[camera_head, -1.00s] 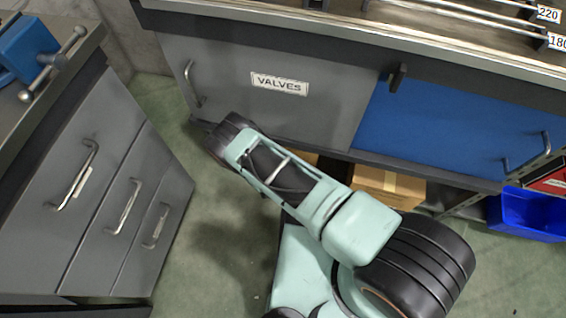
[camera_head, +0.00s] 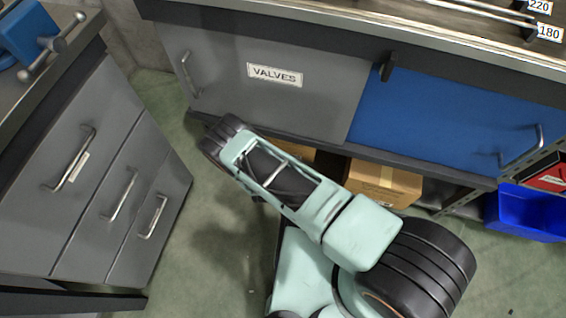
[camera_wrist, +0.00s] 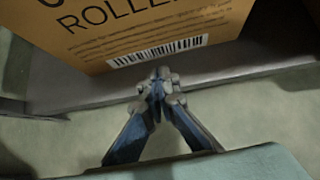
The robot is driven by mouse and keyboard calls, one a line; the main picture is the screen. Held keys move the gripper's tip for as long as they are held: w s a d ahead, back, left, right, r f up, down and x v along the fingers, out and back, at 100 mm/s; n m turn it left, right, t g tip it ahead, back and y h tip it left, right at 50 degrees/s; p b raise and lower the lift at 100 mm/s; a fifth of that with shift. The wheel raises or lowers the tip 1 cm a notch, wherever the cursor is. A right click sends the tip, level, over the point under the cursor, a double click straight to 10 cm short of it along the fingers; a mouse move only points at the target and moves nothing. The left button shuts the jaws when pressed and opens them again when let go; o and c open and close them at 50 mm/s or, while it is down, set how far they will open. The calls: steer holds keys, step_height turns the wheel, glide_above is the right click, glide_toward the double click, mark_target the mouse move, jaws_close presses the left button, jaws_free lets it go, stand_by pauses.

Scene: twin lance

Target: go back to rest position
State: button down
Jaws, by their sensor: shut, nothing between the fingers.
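My gripper (camera_wrist: 158,82) shows in the wrist view, with its fingertips together and nothing held between them. It points toward a cardboard box (camera_wrist: 150,30) with black print and a barcode; whether the tips touch it I cannot tell. In the head view my arm is folded low over the floor in front of the workbench, and my gripper is hidden there behind the arm.
The workbench has a grey door marked VALVES (camera_head: 290,95) and a blue panel (camera_head: 450,120). A cardboard box (camera_head: 385,185) sits on the shelf below. A blue bin (camera_head: 525,215) is at right. A grey drawer cabinet (camera_head: 85,190) stands left, with green floor (camera_head: 215,240) between.

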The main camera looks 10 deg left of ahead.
steer(key=p+v, duration=0.3)
steer(key=v, duration=0.7)
steer(key=shift+p, duration=0.4)
